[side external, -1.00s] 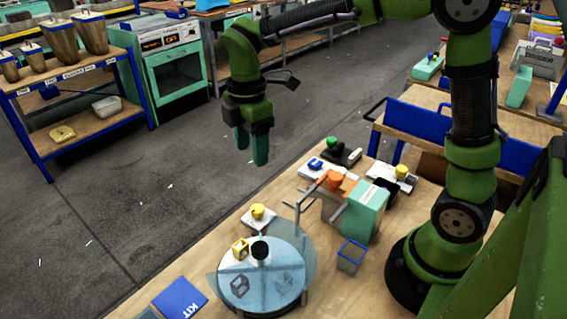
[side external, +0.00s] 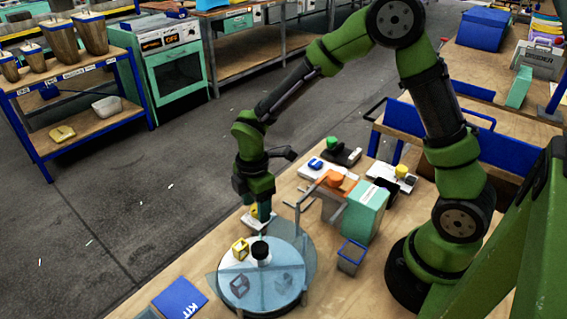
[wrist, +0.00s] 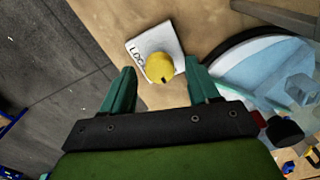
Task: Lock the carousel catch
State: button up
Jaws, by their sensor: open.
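The catch is a yellow knob on a white plate (wrist: 135,47) lettered "LOC", partly covered. In the wrist view the yellow knob (wrist: 160,67) lies ahead of and between my open fingers. My gripper (wrist: 163,88) is open and empty. In the side view my gripper (side external: 259,210) points down over the plate and hides most of the knob. I cannot tell whether the fingers touch it. The round blue-tinted carousel (side external: 245,285) is just in front of the plate, with a black knob (side external: 260,250) and a yellow cube frame (side external: 240,249) on it.
A bent grey bar (side external: 299,212) rises close to the right of my gripper. A mint press box (side external: 364,208) with an orange part (side external: 336,179) stands farther right. A blue-rimmed bin (side external: 352,256) and a blue KIT pad (side external: 180,298) flank the carousel.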

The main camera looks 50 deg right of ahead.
jog(key=shift+f, duration=0.15)
jog(key=c, duration=1)
jog(key=shift+c, duration=0.2)
